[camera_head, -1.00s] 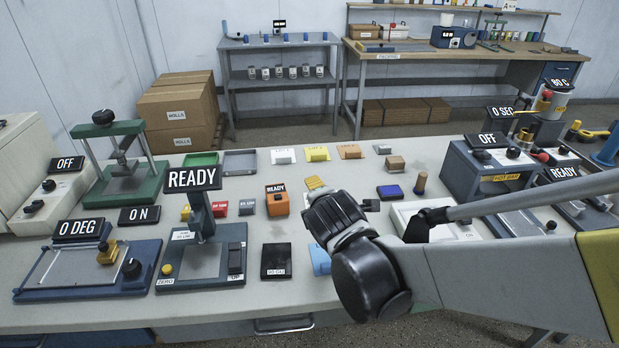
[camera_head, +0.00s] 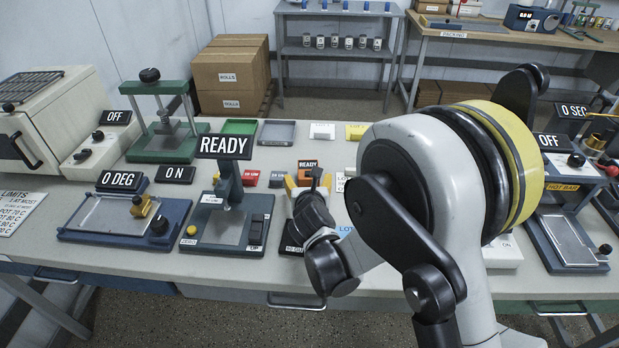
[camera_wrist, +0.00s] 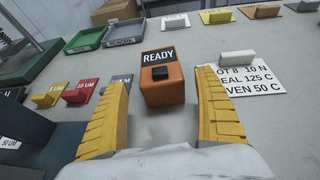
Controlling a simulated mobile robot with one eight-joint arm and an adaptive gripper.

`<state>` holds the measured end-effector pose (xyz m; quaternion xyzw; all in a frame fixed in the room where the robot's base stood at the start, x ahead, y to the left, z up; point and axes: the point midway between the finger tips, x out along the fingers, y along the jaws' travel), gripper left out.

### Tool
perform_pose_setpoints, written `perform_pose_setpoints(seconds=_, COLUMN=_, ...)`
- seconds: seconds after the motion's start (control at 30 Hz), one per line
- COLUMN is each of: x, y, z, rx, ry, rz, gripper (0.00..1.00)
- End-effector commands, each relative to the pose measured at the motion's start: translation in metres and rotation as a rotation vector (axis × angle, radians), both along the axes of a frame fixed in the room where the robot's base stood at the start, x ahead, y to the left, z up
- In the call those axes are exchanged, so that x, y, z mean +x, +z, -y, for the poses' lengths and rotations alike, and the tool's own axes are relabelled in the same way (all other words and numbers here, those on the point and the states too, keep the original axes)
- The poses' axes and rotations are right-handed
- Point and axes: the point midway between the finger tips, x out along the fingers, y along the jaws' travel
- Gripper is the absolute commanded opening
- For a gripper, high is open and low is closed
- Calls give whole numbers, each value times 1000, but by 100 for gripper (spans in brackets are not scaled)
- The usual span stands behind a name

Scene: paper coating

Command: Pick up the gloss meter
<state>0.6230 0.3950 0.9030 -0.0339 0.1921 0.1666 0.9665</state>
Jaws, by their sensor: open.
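The orange box with a READY display and a black button on top, which I take for the gloss meter (camera_wrist: 162,90), stands upright on the bench. In the wrist view it shows between the yellow fingers of my open gripper (camera_wrist: 164,88), with a gap on each side and neither finger touching it. In the head view only part of the orange box (camera_head: 307,175) shows, as my wrist and gripper (camera_head: 297,188) cover much of it.
Red (camera_wrist: 82,92) and yellow (camera_wrist: 48,95) blocks stand left of the orange box. A white printed card (camera_wrist: 245,82) lies to its right. Green (camera_wrist: 86,39) and grey (camera_wrist: 125,32) trays are behind. The READY-marked press (camera_head: 228,205) stands close on the left.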

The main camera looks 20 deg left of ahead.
Motion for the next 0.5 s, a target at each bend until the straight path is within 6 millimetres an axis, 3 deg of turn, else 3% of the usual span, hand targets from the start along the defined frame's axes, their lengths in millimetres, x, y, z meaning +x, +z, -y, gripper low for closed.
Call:
perform_pose_setpoints(seconds=0.3, x=33, y=-24, z=-9, rx=1, ry=-3, rz=-1, gripper=81)
perform_pose_setpoints(seconds=0.5, x=45, y=-25, z=-14, rx=1, ry=-2, rz=0, gripper=81)
